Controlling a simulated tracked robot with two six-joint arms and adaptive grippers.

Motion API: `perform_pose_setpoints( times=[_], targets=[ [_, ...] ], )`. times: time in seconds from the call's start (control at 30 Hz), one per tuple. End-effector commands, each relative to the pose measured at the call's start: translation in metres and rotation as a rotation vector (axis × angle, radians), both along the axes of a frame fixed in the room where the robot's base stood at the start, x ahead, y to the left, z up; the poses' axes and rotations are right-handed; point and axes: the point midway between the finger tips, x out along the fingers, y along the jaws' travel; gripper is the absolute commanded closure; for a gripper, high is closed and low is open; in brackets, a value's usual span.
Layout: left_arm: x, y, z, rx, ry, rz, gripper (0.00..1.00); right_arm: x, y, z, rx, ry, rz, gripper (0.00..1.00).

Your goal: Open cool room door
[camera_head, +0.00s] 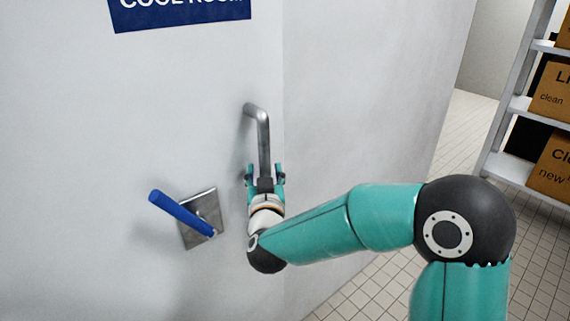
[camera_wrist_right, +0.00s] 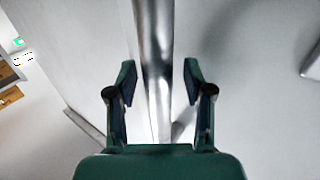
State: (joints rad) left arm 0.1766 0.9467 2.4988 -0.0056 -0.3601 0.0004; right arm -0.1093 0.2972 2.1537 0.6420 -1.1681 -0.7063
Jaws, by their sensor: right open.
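The white cool room door (camera_head: 90,110) fills the left of the head view, with a blue sign (camera_head: 180,10) at the top. A grey metal pull handle (camera_head: 262,135) stands upright near a vertical seam. My right gripper (camera_head: 265,172) is at the lower part of this handle. In the right wrist view the handle (camera_wrist_right: 155,60) runs between the two open fingers of the gripper (camera_wrist_right: 160,85), with a gap on each side. A blue lever (camera_head: 180,212) on a square metal plate (camera_head: 202,217) is left of the handle. My left gripper is not in view.
A shelf rack (camera_head: 505,120) with cardboard boxes (camera_head: 552,165) stands at the right. The tiled floor (camera_head: 385,285) between the white wall and the rack is clear where it shows.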

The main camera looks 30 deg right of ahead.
Motion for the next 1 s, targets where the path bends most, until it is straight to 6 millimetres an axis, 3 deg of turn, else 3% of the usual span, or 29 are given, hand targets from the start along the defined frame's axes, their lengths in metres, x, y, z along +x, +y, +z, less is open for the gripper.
perform_pose_setpoints(
  times=[0.2,0.5,0.73,0.77,0.8,0.83,0.9,1.0],
  targets=[
    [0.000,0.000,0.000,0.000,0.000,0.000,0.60,0.000,0.000,0.000,0.000,0.000,0.001,0.48],
    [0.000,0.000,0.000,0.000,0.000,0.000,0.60,0.000,0.001,0.000,0.001,0.000,0.002,0.98],
    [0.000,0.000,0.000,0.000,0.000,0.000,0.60,0.001,0.002,0.000,0.000,0.000,0.004,1.00],
    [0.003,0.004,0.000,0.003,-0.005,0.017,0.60,-0.008,-0.089,-0.001,-0.006,0.004,-0.041,1.00],
    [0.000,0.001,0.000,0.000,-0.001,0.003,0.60,-0.001,-0.048,0.000,0.001,0.000,-0.012,1.00],
    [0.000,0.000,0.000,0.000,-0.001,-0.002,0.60,-0.001,-0.036,0.000,0.002,-0.002,-0.011,1.00],
    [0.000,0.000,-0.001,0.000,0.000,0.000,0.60,0.002,-0.016,0.000,0.001,-0.003,0.000,1.00],
    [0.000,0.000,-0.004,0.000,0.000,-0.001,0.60,0.006,-0.003,-0.003,0.001,0.003,0.019,1.00]
  ],
)
